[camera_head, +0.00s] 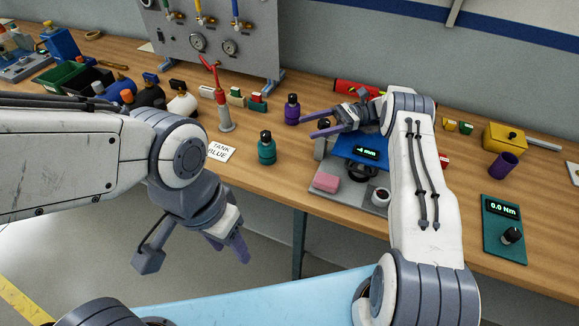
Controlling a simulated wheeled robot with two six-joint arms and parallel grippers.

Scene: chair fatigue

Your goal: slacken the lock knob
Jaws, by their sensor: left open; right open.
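A grey fixture plate (349,213) on the bench carries a blue block (352,149) with a display reading "-4 mm". A dark round knob (323,124) shows at the rear left of this fixture, partly covered by my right gripper's fingers. I cannot tell for sure that it is the lock knob. My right gripper (308,126) is open, its purple fingers pointing left, above or beside that knob; contact cannot be told. My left gripper (232,253) is open and empty, pointing down in front of the bench edge, away from the fixture.
A pink block (326,182) and a dark-topped white cup-like part (381,196) sit on the fixture. A teal torque unit (503,220) reading "0.0 Nm" lies right. Teal (267,150) and purple (292,110) bottles stand left. Bare wood lies between bottles and fixture.

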